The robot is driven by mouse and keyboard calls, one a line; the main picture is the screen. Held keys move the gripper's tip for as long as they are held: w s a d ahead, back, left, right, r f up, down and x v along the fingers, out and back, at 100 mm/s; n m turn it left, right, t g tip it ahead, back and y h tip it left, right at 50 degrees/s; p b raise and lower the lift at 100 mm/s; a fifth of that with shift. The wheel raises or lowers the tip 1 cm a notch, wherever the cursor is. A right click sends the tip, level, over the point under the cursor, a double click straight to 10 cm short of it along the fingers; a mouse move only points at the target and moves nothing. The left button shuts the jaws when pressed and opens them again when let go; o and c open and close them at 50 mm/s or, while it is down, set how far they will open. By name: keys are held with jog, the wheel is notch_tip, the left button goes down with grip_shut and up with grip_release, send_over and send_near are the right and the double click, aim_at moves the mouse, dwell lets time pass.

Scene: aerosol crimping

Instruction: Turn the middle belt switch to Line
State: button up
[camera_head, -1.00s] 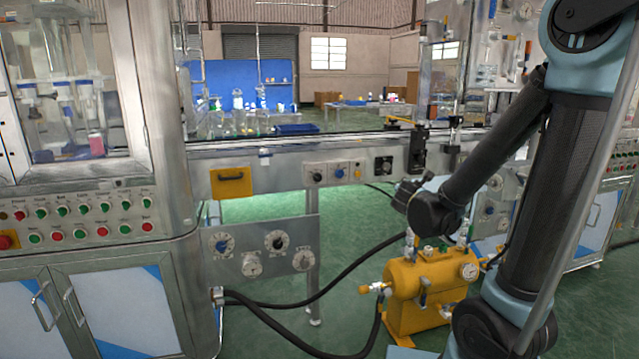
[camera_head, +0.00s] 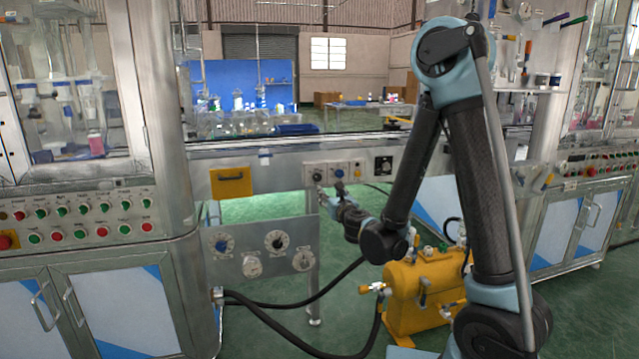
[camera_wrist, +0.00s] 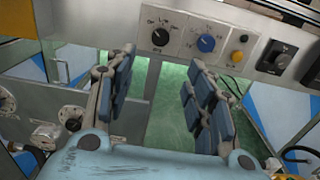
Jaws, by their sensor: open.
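The lettering is too small to read for certain, so I cannot tell which is the middle belt switch. In the head view the black switch (camera_head: 317,177) and the blue switch (camera_head: 339,173) sit just above my gripper (camera_head: 330,190). In the wrist view my gripper (camera_wrist: 161,62) is open and empty, its fingers spread below the two switches and apparently apart from them.
Right of the switches are a yellow button (camera_wrist: 237,56) and a black knob box (camera_wrist: 276,58). A lower plate with several dials (camera_head: 262,245) stands to the left. A yellow tank (camera_head: 415,290) and black hoses lie below. A yellow plate (camera_head: 231,182) is on the conveyor's left.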

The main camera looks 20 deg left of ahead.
aim_at(318, 178)
jog(key=x, duration=1.6)
jog(key=shift+d, duration=0.15)
jog(key=c, duration=1.1)
